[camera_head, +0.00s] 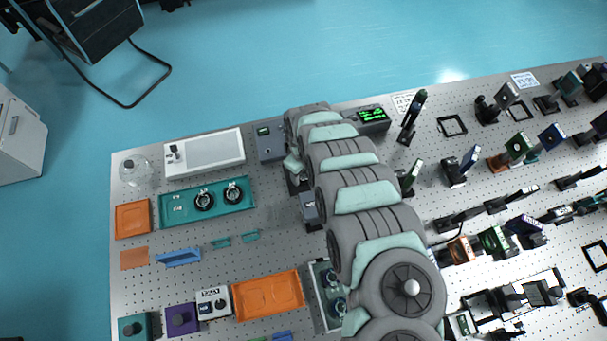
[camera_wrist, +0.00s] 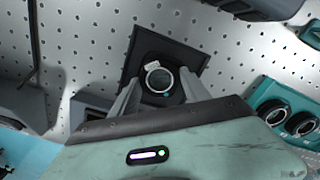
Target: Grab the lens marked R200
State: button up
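A ring-shaped lens (camera_wrist: 159,79) with a small white label sits over a black square base (camera_wrist: 137,52) in the wrist view. The label is too small to read, so I cannot tell whether it says R200. My gripper (camera_wrist: 159,83) has its two grey fingers spread, one on each side of the lens. I see no clear contact between fingers and lens. In the head view my gripper (camera_head: 294,168) points down at the table beside my arm, and its fingertips and the lens are mostly hidden. Two more ring lenses (camera_head: 204,200) (camera_head: 233,191) lie in a teal tray (camera_head: 174,211).
The teal tray also shows at the right of the wrist view (camera_wrist: 264,96). A grey box (camera_head: 270,142) and a display unit (camera_head: 372,119) stand close behind my gripper. A small grey box (camera_head: 310,208) stands in front. Many optical mounts fill the table's right side.

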jog(key=c, duration=1)
jog(key=shift+c, duration=0.3)
jog(key=shift+r, duration=0.2)
